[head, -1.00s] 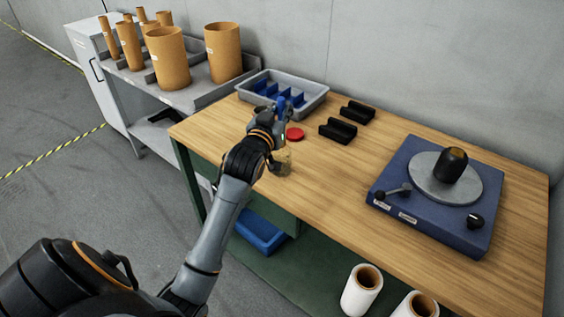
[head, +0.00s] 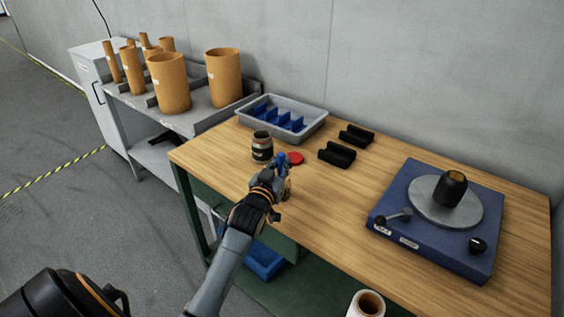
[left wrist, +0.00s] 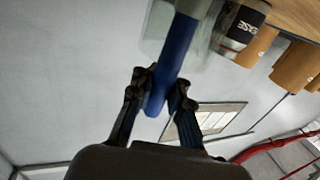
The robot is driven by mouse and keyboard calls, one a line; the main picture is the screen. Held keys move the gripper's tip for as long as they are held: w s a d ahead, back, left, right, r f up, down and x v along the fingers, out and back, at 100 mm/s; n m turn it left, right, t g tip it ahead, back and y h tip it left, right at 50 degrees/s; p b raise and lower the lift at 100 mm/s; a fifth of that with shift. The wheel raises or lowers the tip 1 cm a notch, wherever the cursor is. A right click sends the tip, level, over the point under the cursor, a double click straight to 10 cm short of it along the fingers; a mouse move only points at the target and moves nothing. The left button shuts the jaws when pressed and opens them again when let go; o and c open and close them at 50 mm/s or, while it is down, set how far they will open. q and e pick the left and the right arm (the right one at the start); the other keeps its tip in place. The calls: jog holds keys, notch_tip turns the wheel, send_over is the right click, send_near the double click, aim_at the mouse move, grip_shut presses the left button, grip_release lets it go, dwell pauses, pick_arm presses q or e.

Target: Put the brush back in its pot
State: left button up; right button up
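My left gripper (head: 279,168) is over the front part of the wooden table. In the left wrist view, its two fingers (left wrist: 163,88) are shut on the blue handle of the brush (left wrist: 171,65). The handle also shows in the head view (head: 281,160). The brush's bristle end cannot be made out. A clear glass jar (head: 288,187) stands by the gripper, partly hidden. In the left wrist view, the handle crosses in front of clear glass; whether the brush is inside it I cannot tell. A dark labelled tin (head: 262,148) stands just left of the gripper. My right gripper is not in view.
A grey tray (head: 318,124) with blue dividers and two black blocks (head: 337,154) are farther back. A blue turntable unit (head: 430,245) fills the table's right side. The middle of the table is clear.

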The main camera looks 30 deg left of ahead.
pick_arm(q)
jog(key=o, duration=0.5)
jog(key=shift+r, duration=0.15)
jog(key=shift+b+v, duration=0.55)
jog(key=shift+v, duration=5.45)
